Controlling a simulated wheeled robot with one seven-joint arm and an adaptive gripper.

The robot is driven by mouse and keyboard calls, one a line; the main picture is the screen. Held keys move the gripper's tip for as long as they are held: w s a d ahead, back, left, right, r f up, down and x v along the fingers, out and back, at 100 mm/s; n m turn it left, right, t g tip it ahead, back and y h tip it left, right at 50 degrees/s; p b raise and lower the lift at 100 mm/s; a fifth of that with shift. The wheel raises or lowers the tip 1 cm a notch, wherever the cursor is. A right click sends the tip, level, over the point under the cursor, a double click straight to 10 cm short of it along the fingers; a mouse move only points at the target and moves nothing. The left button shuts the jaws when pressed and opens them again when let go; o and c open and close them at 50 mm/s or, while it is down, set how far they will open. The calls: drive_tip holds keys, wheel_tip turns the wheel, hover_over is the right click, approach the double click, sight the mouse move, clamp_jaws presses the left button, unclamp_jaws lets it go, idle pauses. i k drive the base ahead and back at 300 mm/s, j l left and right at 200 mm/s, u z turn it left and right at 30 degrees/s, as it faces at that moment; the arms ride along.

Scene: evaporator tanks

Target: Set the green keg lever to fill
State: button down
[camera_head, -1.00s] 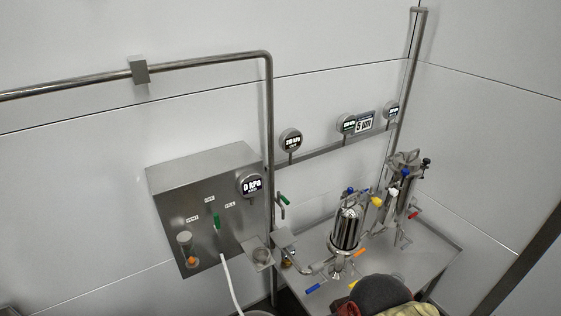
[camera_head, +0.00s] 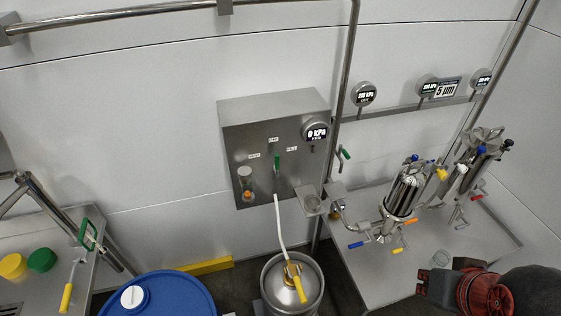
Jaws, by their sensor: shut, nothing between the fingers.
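The green keg lever (camera_head: 277,161) sits on the front of the grey metal panel box (camera_head: 236,134). It stands about upright, under the small middle label and between the VENT label (camera_head: 254,156) on its left and the FILL label (camera_head: 291,149) on its right. A white hose (camera_head: 279,220) runs from below the lever down to the steel keg (camera_head: 270,275), which has a yellow handle on top. The panel gauge (camera_head: 315,132) reads 0 kPa. Black and red parts of my arm show at the lower right, well away from the lever. My gripper's fingers cannot be made out.
A steel bench (camera_head: 375,285) with filter housings (camera_head: 404,192) stands at the right. A blue drum (camera_head: 180,295) and a table with yellow and green lids (camera_head: 42,260) are at the left.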

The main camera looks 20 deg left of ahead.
sight(276, 167)
drive_tip(key=u, duration=0.35)
drive_tip(key=k+l+u, duration=0.1)
drive_tip(key=u, duration=0.25)
drive_tip(key=k+u, duration=0.1)
drive_tip(key=u, duration=0.25)
